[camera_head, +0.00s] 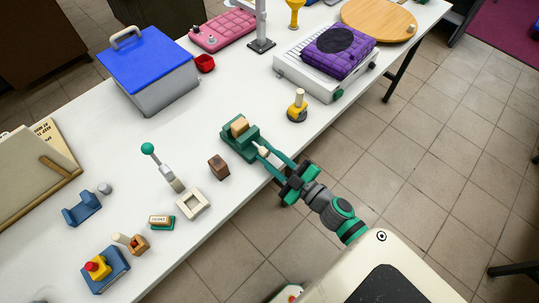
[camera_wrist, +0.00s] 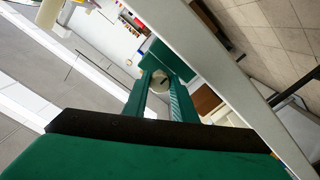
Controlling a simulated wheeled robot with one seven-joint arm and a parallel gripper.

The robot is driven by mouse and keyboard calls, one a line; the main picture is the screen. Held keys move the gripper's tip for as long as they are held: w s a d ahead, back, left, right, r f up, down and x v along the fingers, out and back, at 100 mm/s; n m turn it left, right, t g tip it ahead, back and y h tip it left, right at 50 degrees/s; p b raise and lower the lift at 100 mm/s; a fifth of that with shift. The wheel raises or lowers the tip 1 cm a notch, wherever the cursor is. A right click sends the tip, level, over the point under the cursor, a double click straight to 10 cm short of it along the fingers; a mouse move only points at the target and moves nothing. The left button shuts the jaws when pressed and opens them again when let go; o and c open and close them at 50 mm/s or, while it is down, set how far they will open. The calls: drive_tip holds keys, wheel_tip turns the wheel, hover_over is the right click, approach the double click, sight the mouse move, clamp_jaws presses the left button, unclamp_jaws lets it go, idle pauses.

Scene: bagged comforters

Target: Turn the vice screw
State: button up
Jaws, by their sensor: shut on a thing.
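The green vice (camera_head: 235,147) stands near the table's front edge with a tan block (camera_head: 239,126) in it; its green body also shows in the wrist view (camera_wrist: 168,58). The pale, round end of the vice screw (camera_wrist: 160,80), with a dark mark on it, lies between my green fingers. My gripper (camera_head: 265,152) reaches in from the front right and is shut on the vice screw. It also shows in the wrist view (camera_wrist: 160,95). The fingers hide the sides of the screw.
A brown wooden block (camera_head: 218,167) stands close left of my gripper. A lever with a green knob (camera_head: 148,149) and a pale square frame (camera_head: 193,204) are farther left. A yellow-knobbed piece (camera_head: 297,106) is to the right. The white table (camera_head: 195,130) has clear patches around the vice.

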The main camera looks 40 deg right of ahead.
idle(0.3)
drive_tip(key=o, duration=1)
drive_tip(key=shift+o, duration=0.2)
drive_tip(key=shift+s, duration=0.15)
drive_tip(key=s, duration=1)
drive_tip(key=shift+s+d, duration=0.35)
drive_tip(key=shift+d, duration=0.1)
drive_tip(key=s+a+f+m+g, duration=0.1)
drive_tip(key=s+a+m, duration=0.2)
drive_tip(key=a, duration=1.1)
drive_tip(key=s+a+f+m+g+h, duration=0.1)
drive_tip(key=s+a+m, duration=0.3)
drive_tip(key=a, duration=1.1)
drive_tip(key=shift+s+f+m+g+h, duration=0.3)
drive_tip(key=shift+s+f, duration=0.2)
drive_tip(key=shift+s, duration=0.55)
